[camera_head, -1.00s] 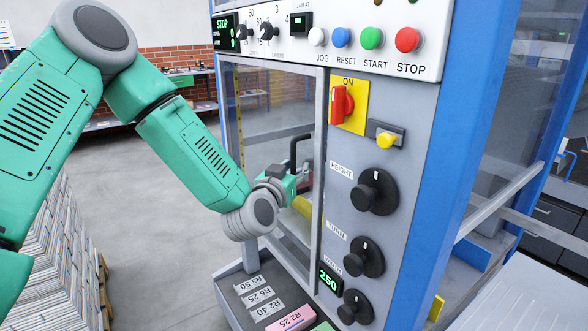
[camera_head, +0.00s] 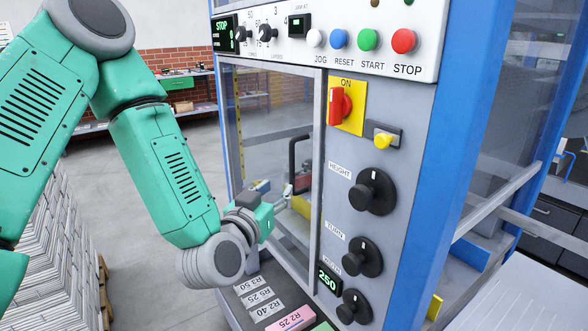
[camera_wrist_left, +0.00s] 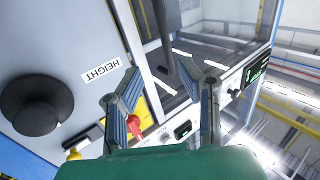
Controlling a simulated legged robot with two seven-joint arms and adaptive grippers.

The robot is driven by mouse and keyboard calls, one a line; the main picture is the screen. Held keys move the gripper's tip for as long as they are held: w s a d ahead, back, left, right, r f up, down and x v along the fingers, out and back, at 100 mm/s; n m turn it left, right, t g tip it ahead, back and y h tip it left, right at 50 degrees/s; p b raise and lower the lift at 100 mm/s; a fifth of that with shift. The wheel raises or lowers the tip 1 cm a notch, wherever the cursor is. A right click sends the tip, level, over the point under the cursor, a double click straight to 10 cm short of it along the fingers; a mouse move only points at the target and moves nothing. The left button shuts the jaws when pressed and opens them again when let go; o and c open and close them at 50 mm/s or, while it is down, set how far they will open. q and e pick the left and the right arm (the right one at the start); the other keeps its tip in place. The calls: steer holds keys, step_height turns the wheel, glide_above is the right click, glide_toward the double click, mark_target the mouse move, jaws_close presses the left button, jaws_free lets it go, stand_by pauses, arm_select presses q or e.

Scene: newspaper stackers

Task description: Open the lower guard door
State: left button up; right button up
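The lower guard door (camera_head: 284,101) is a clear panel in a grey frame on the machine's front, and it looks shut. Its black bar handle (camera_head: 292,163) stands upright near the door's right edge; in the left wrist view the dark handle (camera_wrist_left: 166,32) shows at the top middle. My left gripper (camera_head: 287,192) is just left of and below the handle's lower end in the head view. In the left wrist view its fingers (camera_wrist_left: 160,70) are spread and empty, with the handle beyond them, seemingly apart. My right gripper is not in view.
Right of the door is a control panel with a red switch (camera_head: 336,106), a yellow knob (camera_head: 383,140) and black dials (camera_head: 372,191). A tray of labels (camera_head: 258,295) lies below. A newspaper stack (camera_head: 55,250) stands at left.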

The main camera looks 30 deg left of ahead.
arm_select(q)
steer(key=shift+s, duration=0.5)
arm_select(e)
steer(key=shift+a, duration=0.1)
arm_select(q)
steer(key=shift+a+f, duration=0.1)
steer(key=shift+a, duration=0.2)
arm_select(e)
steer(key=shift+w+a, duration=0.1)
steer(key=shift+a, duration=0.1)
arm_select(q)
steer(key=shift+d, duration=0.15)
